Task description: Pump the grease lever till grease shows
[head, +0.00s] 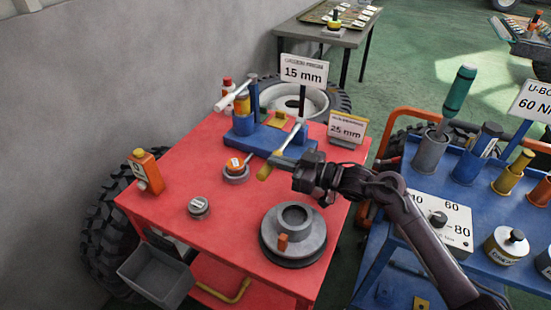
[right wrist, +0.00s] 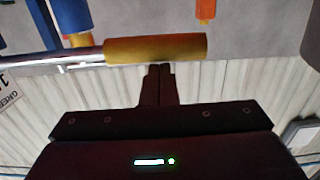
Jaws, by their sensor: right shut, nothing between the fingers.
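The grease pump (head: 270,138) has a blue base and post and stands at the back of the red cart top. Its lever is a pale metal rod (head: 285,138) with a yellow grip (head: 264,173) at its near end, pointing down towards the front. My right gripper (head: 280,163) is shut and empty, its tips beside the yellow grip. In the right wrist view the shut fingertips (right wrist: 159,70) end at the edge of the yellow grip (right wrist: 155,48); I cannot tell whether they touch. No grease can be made out. My left gripper is not in view.
The red cart (head: 170,222) also bears a grey round hub (head: 270,240), a small grey tin (head: 199,207), an orange-collared part (head: 236,172) and an orange bottle (head: 147,172). Signs (head: 304,71) stand behind. A blue cart (head: 375,265) with tools stands at the right.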

